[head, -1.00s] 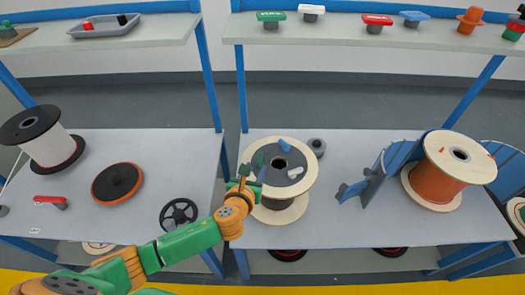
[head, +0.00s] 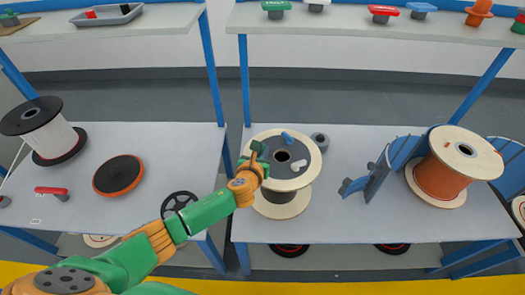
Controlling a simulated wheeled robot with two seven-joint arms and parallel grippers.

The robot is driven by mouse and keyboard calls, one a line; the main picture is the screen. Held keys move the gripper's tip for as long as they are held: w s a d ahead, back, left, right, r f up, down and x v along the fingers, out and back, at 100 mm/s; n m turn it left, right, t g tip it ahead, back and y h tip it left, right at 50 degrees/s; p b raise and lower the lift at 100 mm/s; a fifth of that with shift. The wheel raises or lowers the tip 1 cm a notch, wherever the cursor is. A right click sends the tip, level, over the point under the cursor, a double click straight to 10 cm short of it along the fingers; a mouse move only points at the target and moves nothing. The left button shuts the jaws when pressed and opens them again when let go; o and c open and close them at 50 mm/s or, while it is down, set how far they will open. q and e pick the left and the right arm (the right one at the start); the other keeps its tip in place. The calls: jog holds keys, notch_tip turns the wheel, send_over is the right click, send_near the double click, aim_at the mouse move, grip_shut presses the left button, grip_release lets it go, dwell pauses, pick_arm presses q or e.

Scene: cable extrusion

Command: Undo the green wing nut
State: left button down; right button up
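The green wing nut (head: 257,147) is on the left part of the dark grey top disc of the middle cable spool (head: 310,163). A blue wing nut (head: 287,138) and a white wing nut (head: 299,165) sit on the same disc. My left gripper (head: 259,157) reaches in from the lower left, with its fingertips right at the green wing nut. The fingers overlap the nut in the picture, so I cannot tell whether they are shut on it. My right gripper is not in view.
A grey nut-like part (head: 320,142) lies just behind the spool. A blue bracket (head: 375,180) and an orange cable spool (head: 440,179) stand to the right. A black handwheel (head: 180,205) is left of my forearm. The table is clear between spool and bracket.

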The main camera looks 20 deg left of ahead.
pick_arm(q)
jog(key=shift+f, duration=0.15)
jog(key=n+g+y, duration=0.1)
jog(key=n+y, duration=0.2)
jog(key=shift+d+f+b, duration=0.1)
jog(key=shift+f+b, duration=0.05)
jog(key=shift+b, duration=0.25)
jog(key=shift+f+n+g+y+b, duration=0.1)
jog(key=shift+n+g+y+b, duration=0.2)
jog(key=shift+n+y+b, duration=0.6)
jog(key=n+g+y+b, duration=0.2)
jog(key=b, duration=0.4)
jog(key=n+g+y+b, duration=0.2)
jog(key=n+y+b, duration=0.1)
jog(key=b, duration=0.3)
jog(key=shift+s+f+g, duration=0.1)
jog(key=shift+s+g, duration=0.1)
jog(key=shift+g, duration=0.1)
jog(key=shift+r+n+y+b, duration=0.3)
jog(key=shift+n+b, duration=0.2)
jog(key=shift+b, duration=0.55)
jog(key=shift+a, duration=0.2)
jog(key=c, duration=0.9)
grip_release()
jog(key=shift+w, duration=0.15)
